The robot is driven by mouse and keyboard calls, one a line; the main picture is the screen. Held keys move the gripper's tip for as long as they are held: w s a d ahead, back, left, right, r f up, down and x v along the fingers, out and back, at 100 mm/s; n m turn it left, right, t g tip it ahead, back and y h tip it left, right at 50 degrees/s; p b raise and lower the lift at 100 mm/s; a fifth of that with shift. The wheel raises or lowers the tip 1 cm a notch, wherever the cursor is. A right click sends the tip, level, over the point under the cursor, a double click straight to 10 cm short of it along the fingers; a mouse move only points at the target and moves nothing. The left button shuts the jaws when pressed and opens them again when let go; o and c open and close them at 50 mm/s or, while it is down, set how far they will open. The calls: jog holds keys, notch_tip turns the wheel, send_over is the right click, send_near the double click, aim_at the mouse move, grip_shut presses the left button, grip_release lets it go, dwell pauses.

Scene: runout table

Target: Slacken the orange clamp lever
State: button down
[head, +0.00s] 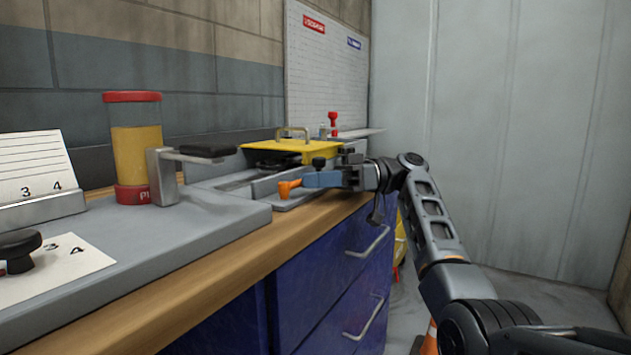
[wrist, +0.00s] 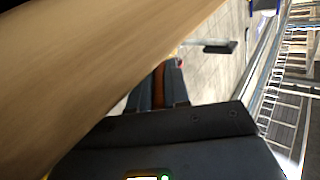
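The orange clamp lever (head: 288,188) sits at the front edge of the grey fixture on the bench, its end showing just left of my fingertips. My gripper (head: 310,180) reaches in from the right with its fingers at the lever. In the wrist view the orange lever (wrist: 158,85) fills the gap between the two dark fingers of my gripper (wrist: 160,82), with no clear space on either side. My gripper looks shut on it. The lever's pivot is hidden behind the fingers.
A yellow plate with a handle (head: 290,149) lies behind the lever. A black knob (head: 318,163) stands close above my fingers. A red-capped yellow cylinder (head: 136,150) and a black pad on a bracket (head: 207,150) are to the left. Blue drawers (head: 330,270) are below.

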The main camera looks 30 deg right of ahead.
jog(key=c, duration=1.1)
grip_release()
jog(key=shift+f, duration=0.1)
jog(key=v, duration=0.7)
jog(key=shift+d+p, duration=0.4)
